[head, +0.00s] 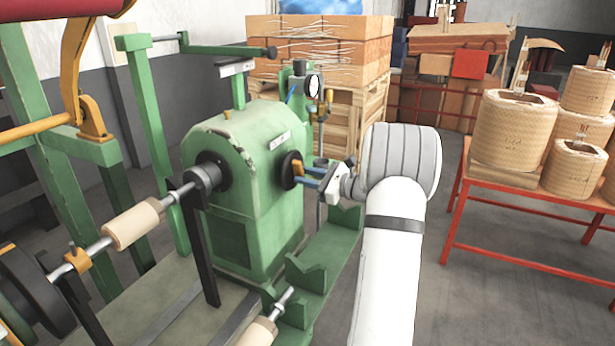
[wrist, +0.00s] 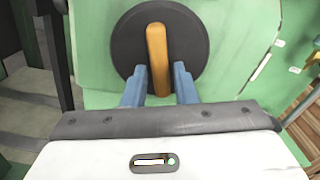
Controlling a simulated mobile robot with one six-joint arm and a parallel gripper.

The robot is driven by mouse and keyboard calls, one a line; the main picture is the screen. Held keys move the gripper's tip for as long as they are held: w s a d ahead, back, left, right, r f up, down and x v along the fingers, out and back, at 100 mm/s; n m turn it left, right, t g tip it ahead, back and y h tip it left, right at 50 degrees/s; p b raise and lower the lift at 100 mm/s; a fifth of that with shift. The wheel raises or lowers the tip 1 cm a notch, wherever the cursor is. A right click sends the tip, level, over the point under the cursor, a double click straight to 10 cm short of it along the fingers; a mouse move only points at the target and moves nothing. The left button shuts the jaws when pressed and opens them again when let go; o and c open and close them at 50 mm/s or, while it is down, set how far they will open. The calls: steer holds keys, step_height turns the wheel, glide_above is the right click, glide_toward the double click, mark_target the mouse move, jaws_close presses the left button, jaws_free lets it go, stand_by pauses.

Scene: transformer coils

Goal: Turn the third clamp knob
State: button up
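A knob, a black round disc with an upright orange bar across it, sits on the side of the green machine housing; the bar (wrist: 157,58) is near the middle of the wrist view, and the knob (head: 297,168) is partly seen in the head view. I cannot tell whether it is the third clamp knob. My gripper (wrist: 160,75) has its two blue fingers apart, one on each side of the bar's lower part. In the head view my gripper (head: 306,176) reaches the knob from the right.
The green machine housing (head: 255,140) carries a shaft with a wooden roller (head: 132,224) on the left. A green bed with V-shaped supports (head: 305,275) lies below my arm. A red table (head: 540,205) with wound coils (head: 513,128) stands right. Floor between is clear.

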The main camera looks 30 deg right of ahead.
steer(key=shift+o, duration=1.2)
steer(key=v, duration=0.7)
steer(key=shift+s+d+b, duration=0.2)
steer(key=shift+s+b, duration=0.15)
steer(key=shift+b, duration=0.1)
